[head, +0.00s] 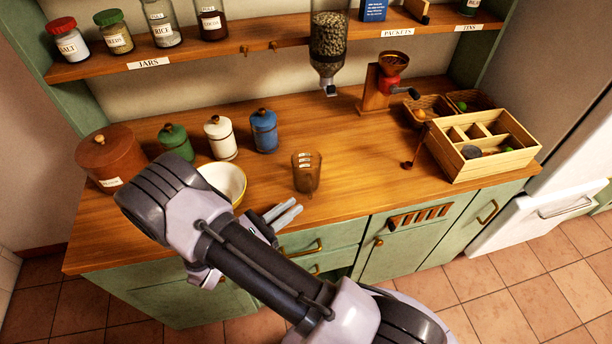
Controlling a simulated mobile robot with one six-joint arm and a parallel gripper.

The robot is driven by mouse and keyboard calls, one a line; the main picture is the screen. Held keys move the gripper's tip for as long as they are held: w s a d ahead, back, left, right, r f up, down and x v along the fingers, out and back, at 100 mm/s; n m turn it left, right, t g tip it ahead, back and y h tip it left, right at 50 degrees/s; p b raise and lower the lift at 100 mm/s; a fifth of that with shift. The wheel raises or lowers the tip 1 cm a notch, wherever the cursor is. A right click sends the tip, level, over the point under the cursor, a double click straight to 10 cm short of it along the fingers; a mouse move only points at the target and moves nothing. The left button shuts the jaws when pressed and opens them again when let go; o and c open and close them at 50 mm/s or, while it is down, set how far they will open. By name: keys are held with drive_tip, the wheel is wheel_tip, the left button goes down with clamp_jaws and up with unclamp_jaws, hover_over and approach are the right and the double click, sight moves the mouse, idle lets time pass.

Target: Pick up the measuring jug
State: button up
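The measuring jug (307,174) is a brownish, see-through vessel with pale marks on its side. It stands upright on the wooden counter, near the middle and towards the front. My gripper (290,213) is just in front of and to the left of the jug, by the counter's front edge. Its two pale fingers show side by side with a gap between them, and nothing is seen in them. They look apart from the jug. My arm hides part of the counter's front and of the bowl.
A cream bowl (226,180) stands left of the jug, partly behind my arm. Green (175,142), white (220,138) and blue (264,131) canisters stand behind. A hanging dispenser (328,45), a grinder (380,85) and a divided wooden box (490,165) are further back and right.

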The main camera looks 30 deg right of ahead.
sight(311, 196)
drive_tip(key=b+x, duration=0.1)
drive_tip(key=x, duration=0.6)
drive_tip(key=shift+d+r+b, duration=0.2)
drive_tip(key=shift+d+b, duration=0.05)
drive_tip(key=shift+b, duration=0.1)
drive_tip(key=shift+a, duration=0.1)
clamp_jaws()
drive_tip(key=shift+r, duration=0.1)
idle(0.8)
